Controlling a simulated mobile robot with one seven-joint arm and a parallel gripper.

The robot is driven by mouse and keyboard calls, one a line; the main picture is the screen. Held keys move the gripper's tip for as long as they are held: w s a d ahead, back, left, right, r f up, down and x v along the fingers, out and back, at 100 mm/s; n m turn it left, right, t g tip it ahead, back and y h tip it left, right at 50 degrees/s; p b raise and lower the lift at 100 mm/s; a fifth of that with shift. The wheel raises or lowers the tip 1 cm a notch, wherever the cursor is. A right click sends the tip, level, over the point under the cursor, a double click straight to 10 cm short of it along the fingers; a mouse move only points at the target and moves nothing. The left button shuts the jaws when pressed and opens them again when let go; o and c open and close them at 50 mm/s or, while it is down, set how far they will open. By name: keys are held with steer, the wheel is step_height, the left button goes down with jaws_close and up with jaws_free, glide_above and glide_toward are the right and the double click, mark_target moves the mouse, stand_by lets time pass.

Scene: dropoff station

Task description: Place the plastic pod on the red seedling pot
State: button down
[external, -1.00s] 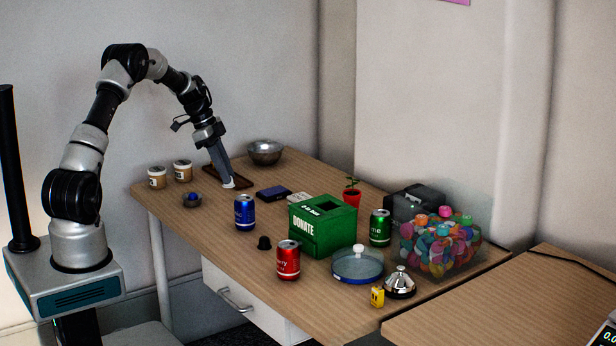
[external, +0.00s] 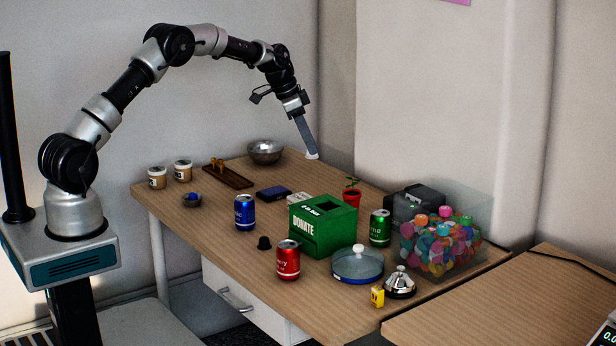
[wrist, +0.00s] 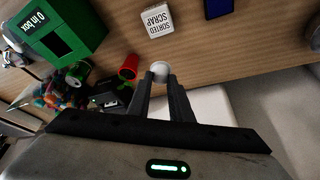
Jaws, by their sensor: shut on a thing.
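A small white pod (wrist: 160,70) is held between the fingertips of my gripper (wrist: 162,80) in the wrist view. In the external view my gripper (external: 311,154) is in the air above the back of the table, with the white pod's edge showing at its tip. The red seedling pot (external: 351,198) stands upright on the table, to the right of and lower in the picture than my gripper. A green seedling (external: 351,184) grows in it. The pot also shows in the wrist view (wrist: 128,69), left of the pod and apart from it.
A green donation box (external: 340,235) stands in front of the pot. A green can (external: 380,228), a dark case (external: 408,203) and a clear bin of colourful items (external: 440,245) stand to its right. A metal bowl (external: 265,152) and a brown tray (external: 235,179) are at the back left.

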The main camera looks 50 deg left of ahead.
step_height(320, 180, up, 3)
steer(key=n+p, duration=0.1)
steer(key=p, duration=0.1)
glide_above(356, 192)
steer(key=s+a, duration=0.2)
steer(key=d, duration=0.1)
steer(key=shift+y, duration=0.3)
steer(key=f, duration=0.5)
steer(key=f+b, duration=0.1)
steer(key=f, duration=0.4)
steer(key=shift+w+d, duration=0.15)
steer(key=shift+d, duration=0.05)
steer(key=shift+f, duration=0.1)
steer(key=shift+f, duration=0.2)
steer(key=c, duration=1.6)
jaws_free()
steer(key=shift+r, duration=0.1)
